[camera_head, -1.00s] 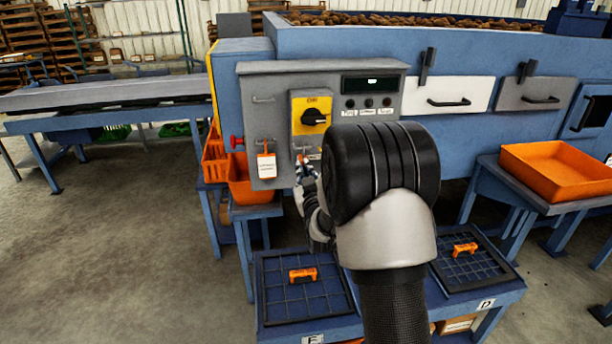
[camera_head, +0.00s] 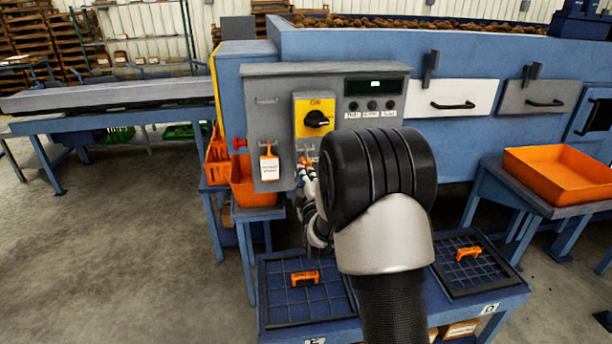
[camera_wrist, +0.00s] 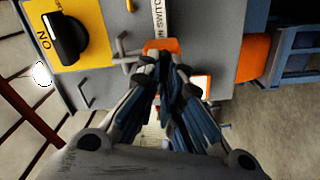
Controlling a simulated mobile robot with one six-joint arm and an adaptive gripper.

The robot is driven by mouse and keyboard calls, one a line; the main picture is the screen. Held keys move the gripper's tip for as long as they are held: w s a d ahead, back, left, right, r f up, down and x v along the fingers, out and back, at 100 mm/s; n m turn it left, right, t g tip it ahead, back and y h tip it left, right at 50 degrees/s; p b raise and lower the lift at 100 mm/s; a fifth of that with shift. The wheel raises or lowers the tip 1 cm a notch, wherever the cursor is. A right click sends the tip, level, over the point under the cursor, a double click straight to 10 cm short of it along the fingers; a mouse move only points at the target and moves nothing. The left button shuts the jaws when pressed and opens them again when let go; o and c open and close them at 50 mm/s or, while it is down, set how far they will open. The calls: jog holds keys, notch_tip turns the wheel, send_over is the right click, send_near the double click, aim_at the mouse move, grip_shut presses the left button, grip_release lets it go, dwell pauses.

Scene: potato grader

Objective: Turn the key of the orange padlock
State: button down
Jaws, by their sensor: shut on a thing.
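The orange padlock (camera_wrist: 160,45) hangs on the grey control panel below the yellow switch plate, its body partly covered by my fingers in the wrist view. In the head view only a bit of it (camera_head: 305,159) shows beside my arm. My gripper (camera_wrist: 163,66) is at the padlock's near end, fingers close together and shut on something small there. The key itself is hidden between the fingers, so its angle cannot be told. In the head view my fingertips (camera_head: 304,172) are just under the padlock, mostly hidden by my wrist.
The black rotary switch (camera_head: 316,119) sits on its yellow plate (camera_head: 301,104) above the padlock. An orange tag with a white card (camera_head: 269,167) hangs to the left. A red button (camera_head: 239,143) sticks out at the panel's left edge. Orange bins (camera_head: 255,185) stand below.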

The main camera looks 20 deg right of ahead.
jog(key=shift+f+n, duration=0.15)
jog(key=shift+n, duration=1.75)
jog(key=c, duration=1.7)
grip_release()
jog(key=v, duration=1.2)
jog(key=shift+f, duration=0.1)
